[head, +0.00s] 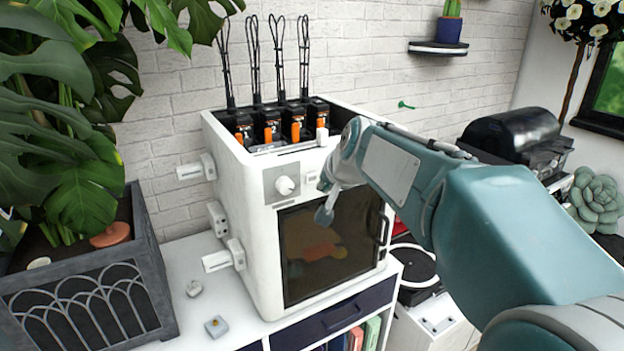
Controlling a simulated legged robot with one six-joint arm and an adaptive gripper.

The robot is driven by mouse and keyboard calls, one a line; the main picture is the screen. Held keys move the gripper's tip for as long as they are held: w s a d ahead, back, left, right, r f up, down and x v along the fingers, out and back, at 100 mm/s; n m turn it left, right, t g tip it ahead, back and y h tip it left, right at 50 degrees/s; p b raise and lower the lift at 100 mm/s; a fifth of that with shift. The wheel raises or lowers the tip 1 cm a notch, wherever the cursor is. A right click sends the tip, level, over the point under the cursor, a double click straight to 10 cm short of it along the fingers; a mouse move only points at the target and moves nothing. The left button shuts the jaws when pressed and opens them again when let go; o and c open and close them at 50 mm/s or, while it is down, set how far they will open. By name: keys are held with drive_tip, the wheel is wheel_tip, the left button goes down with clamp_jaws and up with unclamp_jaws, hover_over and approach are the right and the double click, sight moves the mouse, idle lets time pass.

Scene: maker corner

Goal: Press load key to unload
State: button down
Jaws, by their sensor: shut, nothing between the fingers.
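A white boxy machine (240,220) with a dark glass door (330,243) stands on a white cabinet. A round white knob (286,185) sits on a grey panel above the door. Several black units with orange levers (268,134) line its top; a white lever or key (322,137) stands at the right end of the row. I cannot tell which part is the load key. My gripper (324,216) is shut and empty, pointing down in front of the upper door, to the right of and below the knob. My arm hides the machine's upper right front.
White side brackets (222,258) stick out from the machine's left. Two small parts (216,326) lie on the cabinet top. A turntable (412,266) and a black-lidded device (512,135) are at the right.

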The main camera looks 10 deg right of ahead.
drive_tip(key=s, duration=0.1)
drive_tip(key=s+d, duration=0.1)
drive_tip(key=s, duration=0.1)
drive_tip(key=shift+s, duration=0.3)
drive_tip(key=shift+s, duration=0.1)
idle(0.4)
drive_tip(key=s+f+n+g, duration=0.1)
drive_tip(key=s+f, duration=0.2)
drive_tip(key=s, duration=0.5)
drive_tip(key=s+f+n+g+h, duration=0.1)
drive_tip(key=s+f, duration=0.3)
drive_tip(key=s, duration=0.5)
drive_tip(key=s+f+n+g, duration=0.1)
drive_tip(key=s+f+n, duration=0.2)
drive_tip(key=s, duration=0.5)
drive_tip(key=shift+s+a+f+h, duration=0.15)
drive_tip(key=shift+a+f+h, duration=0.1)
drive_tip(key=shift+a+h, duration=0.15)
